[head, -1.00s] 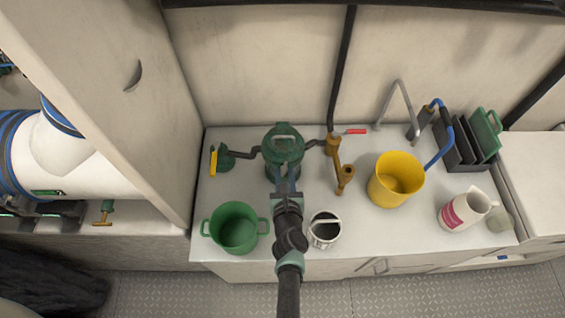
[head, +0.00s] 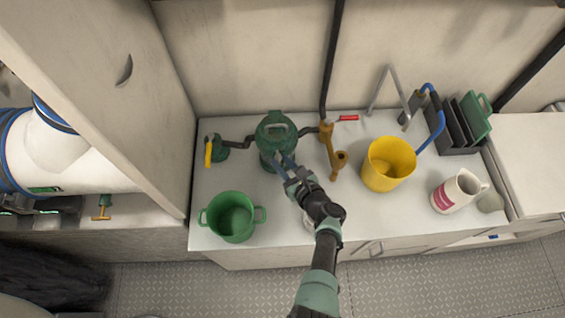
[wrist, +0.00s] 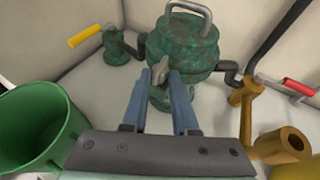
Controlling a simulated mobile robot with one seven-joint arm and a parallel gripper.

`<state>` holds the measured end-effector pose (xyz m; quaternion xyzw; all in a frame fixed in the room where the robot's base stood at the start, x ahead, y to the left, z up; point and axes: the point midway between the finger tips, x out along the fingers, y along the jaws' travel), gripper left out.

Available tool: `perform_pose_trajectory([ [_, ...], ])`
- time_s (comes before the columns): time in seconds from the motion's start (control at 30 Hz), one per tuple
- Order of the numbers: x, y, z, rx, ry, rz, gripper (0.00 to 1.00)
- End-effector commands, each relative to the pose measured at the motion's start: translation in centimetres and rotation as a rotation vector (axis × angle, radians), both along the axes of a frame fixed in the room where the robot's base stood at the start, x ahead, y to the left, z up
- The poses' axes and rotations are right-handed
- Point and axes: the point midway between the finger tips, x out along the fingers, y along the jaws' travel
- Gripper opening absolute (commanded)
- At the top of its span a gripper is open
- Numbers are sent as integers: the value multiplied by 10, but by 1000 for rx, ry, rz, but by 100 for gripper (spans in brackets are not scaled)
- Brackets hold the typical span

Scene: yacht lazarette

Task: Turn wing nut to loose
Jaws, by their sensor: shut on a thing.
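The green strainer body (head: 275,138), with a grey bail handle on top, stands at the back of the white counter. It also shows in the wrist view (wrist: 186,48). The wing nut (wrist: 161,70) is a small grey metal piece on the strainer's front. My gripper (wrist: 160,82) has its two blue fingers on either side of the wing nut, shut on it. In the head view my gripper (head: 284,165) reaches the strainer's front from the lower right. The wing nut is too small and covered to make out there.
A green pot (head: 232,217) stands front left, and a yellow bucket (head: 388,165) stands to the right. A brass pipe fitting (head: 333,150) and a red-handled valve (head: 347,118) lie close right of the strainer. A yellow-handled valve (head: 210,150) is left. A white jug (head: 455,192) stands further right.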

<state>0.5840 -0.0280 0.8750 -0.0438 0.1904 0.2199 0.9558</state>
Motion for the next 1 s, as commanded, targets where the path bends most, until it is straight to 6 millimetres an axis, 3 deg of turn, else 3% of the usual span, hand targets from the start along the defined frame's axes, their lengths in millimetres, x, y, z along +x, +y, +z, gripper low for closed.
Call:
perform_pose_trajectory([
  [0.3,2,0,3,0,-6,2,0],
  [0.33,2,0,3,0,-6,2,32],
  [0.5,1,0,2,0,-3,2,58],
  [0.83,-3,-1,2,0,-1,0,58],
  [1.0,-20,-10,13,1,0,-4,58],
])
